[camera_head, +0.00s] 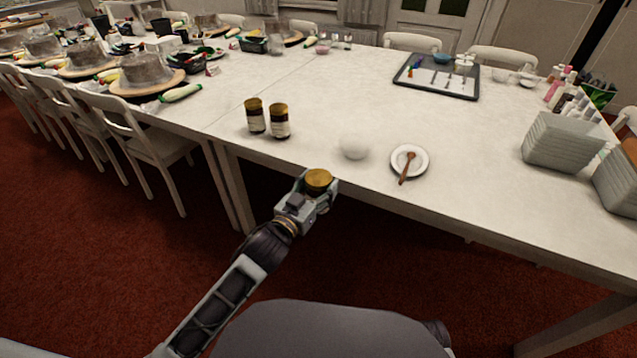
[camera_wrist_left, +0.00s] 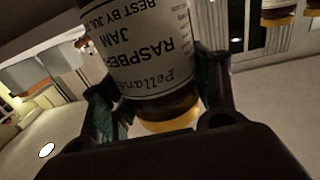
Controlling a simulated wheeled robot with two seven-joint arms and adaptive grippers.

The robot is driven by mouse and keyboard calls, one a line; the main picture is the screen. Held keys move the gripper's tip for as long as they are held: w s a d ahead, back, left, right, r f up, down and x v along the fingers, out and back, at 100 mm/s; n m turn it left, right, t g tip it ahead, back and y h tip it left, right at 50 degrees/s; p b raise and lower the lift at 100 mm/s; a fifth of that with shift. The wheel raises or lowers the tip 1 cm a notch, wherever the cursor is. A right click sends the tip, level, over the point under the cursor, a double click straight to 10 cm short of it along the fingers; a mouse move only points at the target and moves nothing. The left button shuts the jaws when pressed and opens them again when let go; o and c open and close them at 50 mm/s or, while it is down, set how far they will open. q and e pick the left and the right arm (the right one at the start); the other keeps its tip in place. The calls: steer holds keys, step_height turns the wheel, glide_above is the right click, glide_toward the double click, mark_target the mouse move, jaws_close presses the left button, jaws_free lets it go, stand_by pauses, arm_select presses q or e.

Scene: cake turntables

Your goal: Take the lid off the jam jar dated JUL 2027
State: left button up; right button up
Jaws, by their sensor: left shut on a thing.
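My left gripper (camera_head: 318,188) is shut on a dark jam jar with a gold lid (camera_head: 318,179). It holds the jar just off the near edge of the table. In the left wrist view the jar (camera_wrist_left: 140,50) sits between the two fingers, upside down in that picture, with its gold lid (camera_wrist_left: 170,122) on. Its white label reads raspberry jam, best by JUL; the year is not readable. Two more gold-lidded jars, a left one (camera_head: 255,115) and a right one (camera_head: 280,121), stand upright on the table (camera_head: 330,95). Their dates are too small to read. My right gripper is not in view.
A white rounded object (camera_head: 354,148) and a white saucer (camera_head: 422,160) with a wooden spoon (camera_head: 406,170) stand near the front edge. A dark-rimmed tray (camera_head: 437,92) lies farther back. Stacked grey boxes (camera_head: 562,142) stand at the right. The table's middle is clear.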

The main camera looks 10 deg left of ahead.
arm_select(q)
steer(key=shift+s+d+f+m+g+h, duration=0.15)
steer(key=shift+s+m+g+h, duration=0.3)
steer(key=shift+h, duration=0.25)
steer(key=shift+s+f+m+h, duration=0.15)
steer(key=shift+f+m+h, duration=0.05)
steer(key=shift+m+h, duration=0.2)
steer(key=shift+s+m+g+h, duration=0.15)
steer(key=shift+m+g+h, duration=0.1)
steer(key=shift+g+h, duration=0.1)
steer(key=shift+s+f+m+g+h, duration=0.2)
steer(key=shift+f+m+g+h, duration=0.1)
steer(key=shift+h, duration=0.15)
steer(key=shift+s, duration=0.1)
